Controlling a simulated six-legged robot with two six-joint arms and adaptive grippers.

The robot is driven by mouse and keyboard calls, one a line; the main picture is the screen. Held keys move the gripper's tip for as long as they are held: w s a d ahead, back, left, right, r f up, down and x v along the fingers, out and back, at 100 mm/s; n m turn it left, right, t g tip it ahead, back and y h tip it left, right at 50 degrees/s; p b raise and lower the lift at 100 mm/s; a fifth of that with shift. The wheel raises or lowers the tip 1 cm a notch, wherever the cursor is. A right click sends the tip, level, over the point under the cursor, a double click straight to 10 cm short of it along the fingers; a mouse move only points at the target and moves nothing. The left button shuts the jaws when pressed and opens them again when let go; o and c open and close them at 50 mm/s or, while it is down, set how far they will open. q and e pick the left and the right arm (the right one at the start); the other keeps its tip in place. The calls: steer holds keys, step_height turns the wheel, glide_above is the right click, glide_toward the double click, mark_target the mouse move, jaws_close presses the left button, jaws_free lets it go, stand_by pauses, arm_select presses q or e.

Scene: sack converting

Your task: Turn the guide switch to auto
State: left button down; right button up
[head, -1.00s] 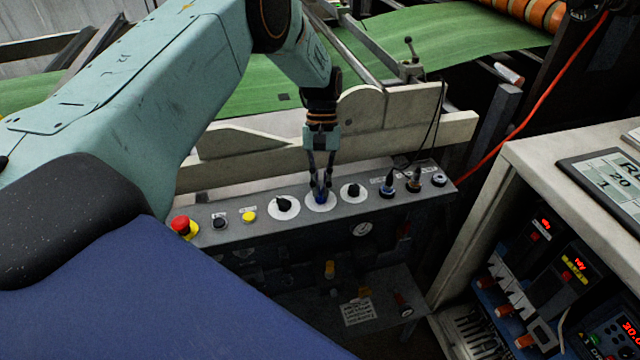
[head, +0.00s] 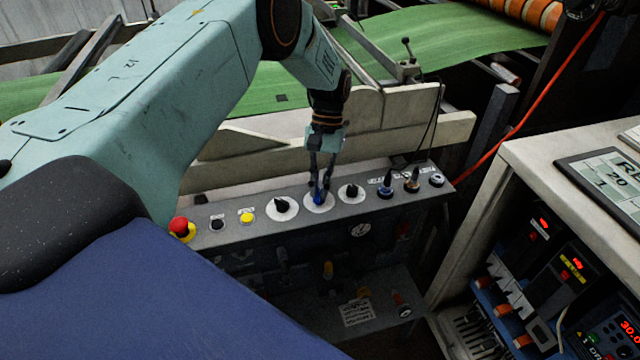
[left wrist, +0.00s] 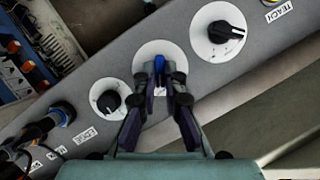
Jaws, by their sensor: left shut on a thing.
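The guide switch is taken to be the blue knob (head: 318,199) on a round white plate, in the middle of the grey control panel (head: 235,232). It also shows in the left wrist view (left wrist: 159,62), between my fingertips. My left gripper (head: 320,190) comes down from above and is shut on the blue knob. In the left wrist view the gripper (left wrist: 160,78) has one finger on each side of the knob. The plate's markings are mostly hidden by the fingers. My right gripper is not in view.
Black knobs on white plates flank it, one on the left (head: 281,204) and one on the right (head: 350,192). Further left are a yellow button (head: 247,217) and a red mushroom button (head: 180,225). Small switches stand on the right end. A cabinet (head: 530,165) stands at right.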

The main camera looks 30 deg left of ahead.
mark_target(320, 189)
arm_select(q)
steer(key=c, duration=1.4)
jaws_free()
steer(key=shift+c, duration=0.2)
steer(key=shift+r, duration=0.1)
step_height(320, 189, up, 10)
